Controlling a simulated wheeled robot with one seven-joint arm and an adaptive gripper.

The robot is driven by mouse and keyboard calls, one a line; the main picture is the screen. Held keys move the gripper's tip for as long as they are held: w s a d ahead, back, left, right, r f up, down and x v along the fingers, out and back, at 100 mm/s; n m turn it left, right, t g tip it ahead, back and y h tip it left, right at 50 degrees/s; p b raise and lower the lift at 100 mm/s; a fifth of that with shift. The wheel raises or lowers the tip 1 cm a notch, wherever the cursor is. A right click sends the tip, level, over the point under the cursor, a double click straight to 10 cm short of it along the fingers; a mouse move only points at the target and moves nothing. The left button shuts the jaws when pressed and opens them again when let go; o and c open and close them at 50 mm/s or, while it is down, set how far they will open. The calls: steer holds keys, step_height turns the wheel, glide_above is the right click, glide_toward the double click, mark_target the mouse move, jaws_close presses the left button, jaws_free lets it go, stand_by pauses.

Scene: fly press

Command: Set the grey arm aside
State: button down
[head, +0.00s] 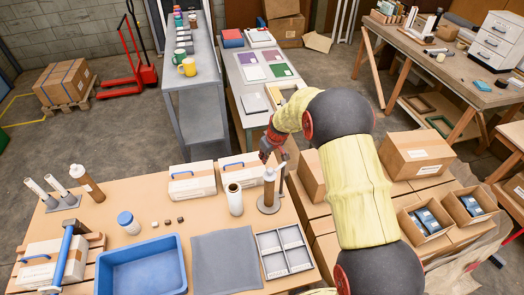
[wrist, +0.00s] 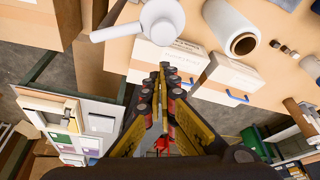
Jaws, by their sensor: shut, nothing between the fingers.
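In the wrist view, a pale grey bar (wrist: 112,33) runs left from a round grey disc (wrist: 162,22) at the top edge. This looks like the grey arm, but I cannot be sure. In the head view, a round-based stand (head: 268,208) carries a brown tube (head: 269,187), with a thin grey upright (head: 282,180) beside it. My gripper (head: 268,150) is above the back edge of the workbench, near that upright. In the wrist view, my gripper (wrist: 163,68) is shut and empty, with its fingertips apart from the bar and disc.
Two white boxes with blue handles (head: 192,182) (head: 236,172) line the bench's back edge. A film roll (head: 234,199) stands left of the stand. A blue tray (head: 142,268), grey mat (head: 225,260) and divided tray (head: 285,250) lie in front. Cardboard boxes (head: 415,155) stand right.

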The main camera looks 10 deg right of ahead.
steer(key=shift+s+d+f, duration=0.2)
steer(key=shift+s, duration=0.4)
steer(key=shift+s, duration=0.1)
steer(key=shift+s+f+b, duration=0.1)
steer(key=shift+b, duration=0.5)
